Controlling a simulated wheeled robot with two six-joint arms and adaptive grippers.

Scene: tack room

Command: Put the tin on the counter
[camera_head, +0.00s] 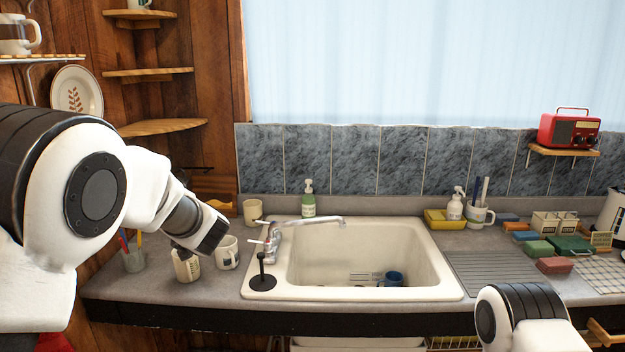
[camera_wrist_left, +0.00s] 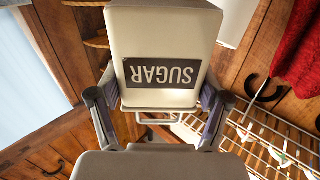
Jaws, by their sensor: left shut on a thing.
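In the left wrist view, the tin (camera_wrist_left: 165,40) is a cream, box-shaped container with a dark label reading SUGAR, upside down in the picture. My left gripper (camera_wrist_left: 160,100) is shut on it, one finger on each side, and the tin hides part of what lies behind. In the head view my left arm comes in from the left, but I cannot make out its gripper or the held tin. The grey counter (camera_head: 218,288) runs across the head view around a white sink. Only a link of my right arm shows at the lower right; its gripper is out of view.
A pen cup (camera_head: 133,261), a marked cream container (camera_head: 186,266) and mugs (camera_head: 227,253) stand left of the sink (camera_head: 452,292). Boxes and sponges crowd the right side. In the wrist view, a wire rack (camera_wrist_left: 265,135) and red cloth (camera_wrist_left: 300,50) are nearby.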

